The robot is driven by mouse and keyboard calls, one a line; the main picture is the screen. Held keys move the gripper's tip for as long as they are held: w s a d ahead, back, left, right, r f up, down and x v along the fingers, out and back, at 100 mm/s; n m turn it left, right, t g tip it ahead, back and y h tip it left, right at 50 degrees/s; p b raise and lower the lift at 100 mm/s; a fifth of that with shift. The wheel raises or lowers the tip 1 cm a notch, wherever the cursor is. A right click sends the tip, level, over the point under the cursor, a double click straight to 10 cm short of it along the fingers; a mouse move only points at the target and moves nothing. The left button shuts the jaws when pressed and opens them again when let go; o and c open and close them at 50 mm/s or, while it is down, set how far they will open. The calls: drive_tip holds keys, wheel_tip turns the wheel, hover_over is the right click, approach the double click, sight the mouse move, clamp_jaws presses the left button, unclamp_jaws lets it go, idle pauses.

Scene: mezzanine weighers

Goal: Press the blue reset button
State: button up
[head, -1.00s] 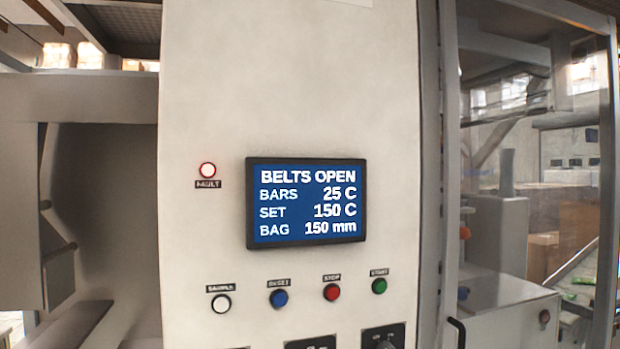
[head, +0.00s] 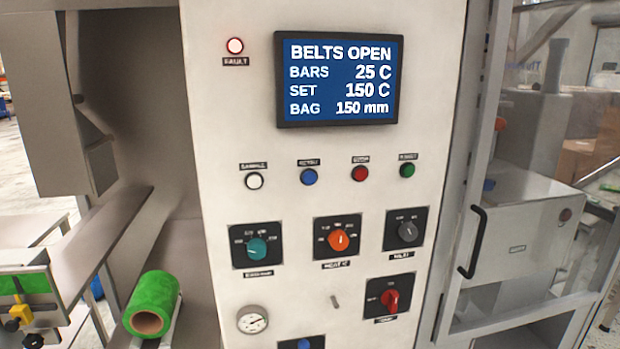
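The blue reset button (head: 308,177) is a small round button on the pale control panel (head: 220,140), in a row below the screen. A white button (head: 254,181) is to its left, with a red button (head: 360,174) and a green button (head: 407,170) to its right. A small dark label sits above each button; the blue one's label is blurred in this view. Nothing covers the blue button. My gripper is not in view.
The screen (head: 338,79) reads BELTS OPEN. Rotary knobs, teal (head: 257,249), orange (head: 338,240), grey (head: 407,232) and red (head: 391,300), project below the buttons. A black door handle (head: 472,242) stands out at right. A green roll (head: 153,303) is at lower left.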

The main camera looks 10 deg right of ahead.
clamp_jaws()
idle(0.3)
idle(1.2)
